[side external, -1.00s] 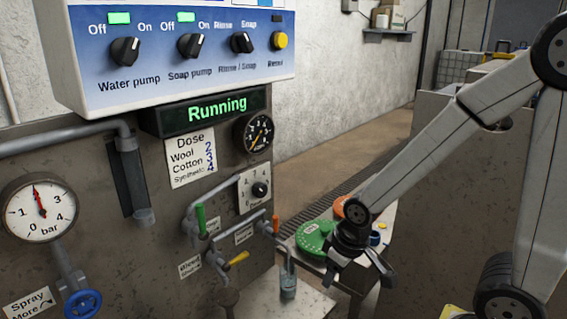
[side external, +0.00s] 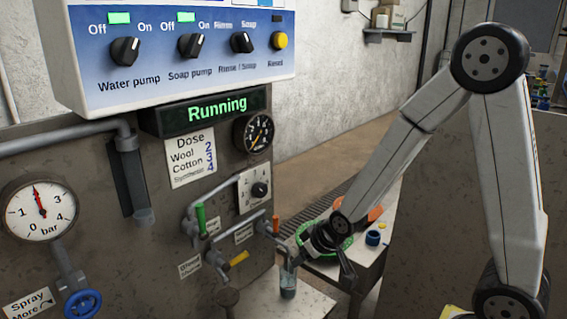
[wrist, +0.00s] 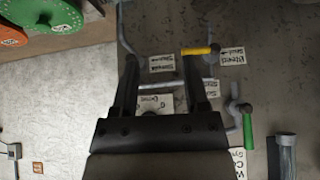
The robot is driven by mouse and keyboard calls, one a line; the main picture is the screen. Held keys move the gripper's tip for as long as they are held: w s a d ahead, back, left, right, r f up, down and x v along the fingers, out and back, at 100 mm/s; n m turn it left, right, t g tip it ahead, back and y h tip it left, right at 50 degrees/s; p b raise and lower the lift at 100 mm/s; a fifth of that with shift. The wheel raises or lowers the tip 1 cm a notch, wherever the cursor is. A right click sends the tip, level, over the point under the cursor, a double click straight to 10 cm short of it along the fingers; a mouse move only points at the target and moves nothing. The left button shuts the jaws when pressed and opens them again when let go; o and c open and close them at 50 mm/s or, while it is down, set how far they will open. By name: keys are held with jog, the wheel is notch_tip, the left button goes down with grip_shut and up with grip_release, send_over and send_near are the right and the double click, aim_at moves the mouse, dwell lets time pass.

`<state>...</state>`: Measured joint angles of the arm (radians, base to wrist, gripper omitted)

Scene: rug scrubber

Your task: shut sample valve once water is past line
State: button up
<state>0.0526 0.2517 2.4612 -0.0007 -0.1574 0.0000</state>
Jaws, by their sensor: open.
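In the side view, a small upright orange handle (side external: 276,224) sits on the rightmost pipe outlet of the grey panel; the label beside it is too blurred to read surely. A clear beaker (side external: 288,281) stands below this outlet with bluish water in its lower part. I cannot make out a line on it. My gripper (side external: 328,258) is open and empty, right of the outlet and beaker, apart from both. In the wrist view, my gripper (wrist: 163,72) points at the panel, with a blurred label between its fingers. The orange handle is not visible there.
A green handle (side external: 201,219) and a yellow handle (side external: 239,258) sit on pipes to the left. A green round lid (side external: 341,242) and a blue cap (side external: 373,238) lie on the side table behind my gripper. The display (side external: 205,108) reads Running.

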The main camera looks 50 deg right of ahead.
aim_at(277, 221)
jog(key=w+d+f+m+t+h, duration=0.1)
jog(key=w+d+f+t+h, duration=0.2)
jog(key=w+d+t, duration=0.4)
jog(key=shift+w+d+f+m+t, duration=0.15)
jog(key=shift+w+d+m+t, duration=0.15)
jog(key=shift+w+t, duration=1.4)
jog(key=shift+s, duration=0.2)
jog(key=shift+w, duration=0.1)
jog(key=shift+w+d, duration=0.25)
jog(key=shift+w, duration=1)
jog(key=shift+w+d, duration=0.2)
jog(key=shift+w, duration=1)
jog(key=shift+w+d, duration=0.25)
jog(key=shift+w, duration=1)
grip_shut()
